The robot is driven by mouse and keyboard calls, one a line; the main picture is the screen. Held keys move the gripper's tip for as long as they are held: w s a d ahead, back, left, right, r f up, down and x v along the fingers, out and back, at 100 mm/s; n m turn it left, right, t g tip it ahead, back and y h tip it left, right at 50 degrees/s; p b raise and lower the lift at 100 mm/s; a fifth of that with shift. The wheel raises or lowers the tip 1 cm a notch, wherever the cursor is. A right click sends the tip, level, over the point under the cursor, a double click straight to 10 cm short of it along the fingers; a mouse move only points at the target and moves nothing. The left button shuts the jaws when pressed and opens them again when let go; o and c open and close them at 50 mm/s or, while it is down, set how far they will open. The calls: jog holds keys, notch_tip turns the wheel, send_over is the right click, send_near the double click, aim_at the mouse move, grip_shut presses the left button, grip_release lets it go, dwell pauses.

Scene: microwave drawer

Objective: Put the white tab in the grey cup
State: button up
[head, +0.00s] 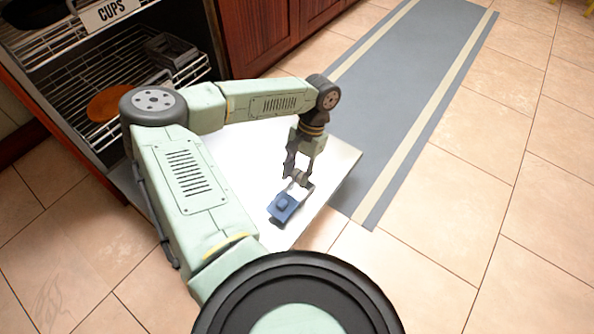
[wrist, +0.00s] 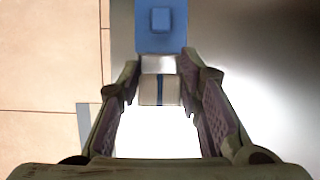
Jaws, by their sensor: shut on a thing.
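My gripper (head: 299,178) points down over the white surface in the head view. In the wrist view my gripper (wrist: 160,82) is shut on a small pale block with a dark stripe, which I take to be the white tab (wrist: 150,92). A blue piece with a raised square knob (wrist: 180,38) sits just beyond the tab, touching or very close to it; I cannot tell if they are joined. The blue piece also shows in the head view (head: 279,211), below the fingertips. I cannot make out a grey cup for certain.
The white surface (head: 335,165) extends from a cabinet with wire racks (head: 105,135) and a CUPS label (head: 110,12). A dark grey item (head: 170,50) and a brown round item (head: 108,103) are on the racks. A grey runner (head: 420,90) lies on the tiled floor.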

jog(key=shift+f+b, duration=1.6)
jog(key=shift+f, duration=1.05)
jog(key=o, duration=0.9)
jog(key=shift+r, duration=0.1)
jog(key=shift+r+p, duration=2.85)
jog(key=shift+r, duration=1.15)
jog(key=shift+d, duration=0.1)
